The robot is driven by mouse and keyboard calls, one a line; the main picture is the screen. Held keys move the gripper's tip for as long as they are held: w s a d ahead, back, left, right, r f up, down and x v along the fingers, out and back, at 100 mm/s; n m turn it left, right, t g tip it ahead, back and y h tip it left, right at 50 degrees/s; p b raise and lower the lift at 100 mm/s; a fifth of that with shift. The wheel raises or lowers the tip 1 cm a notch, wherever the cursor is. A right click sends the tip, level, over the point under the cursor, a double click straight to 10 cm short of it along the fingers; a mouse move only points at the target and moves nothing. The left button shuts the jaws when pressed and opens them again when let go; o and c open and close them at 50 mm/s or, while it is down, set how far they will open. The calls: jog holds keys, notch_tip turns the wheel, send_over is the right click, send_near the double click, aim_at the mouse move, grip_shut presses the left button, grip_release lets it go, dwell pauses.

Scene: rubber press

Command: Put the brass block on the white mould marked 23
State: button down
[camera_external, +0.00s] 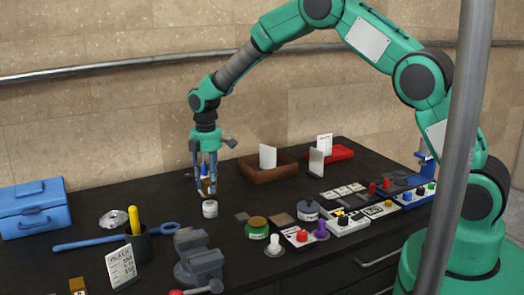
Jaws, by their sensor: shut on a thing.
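My gripper (207,191) points down over the left-middle of the dark bench. It is shut on a small brownish-gold block, which looks like the brass block (206,186). The block is held above the bench and partly hidden by the fingers. A small round white-grey pot (210,209) stands just below and slightly right of the fingertips; I cannot tell the exact gap. Several small pale square pieces (344,191) lie in a row right of centre, away from my gripper. They may be the white moulds, but no number 23 is legible.
A bench vise (198,262) stands in front of my gripper, with a dark cup (138,240) and blue wrench (88,243) to the left. A brown wooden tray (266,175) is behind right. Knobbed control boxes (346,224) and jars crowd the right. A grey pole (456,150) crosses the foreground.

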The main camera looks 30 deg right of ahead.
aim_at(209, 190)
dwell(0.3)
jog(key=shift+f, duration=1.7)
jog(key=shift+f, duration=0.15)
jog(key=c, duration=1.2)
grip_release()
jog(key=shift+o, duration=0.2)
notch_tip(209, 190, up, 12)
jog(key=shift+r, duration=0.1)
jog(key=shift+r, duration=0.1)
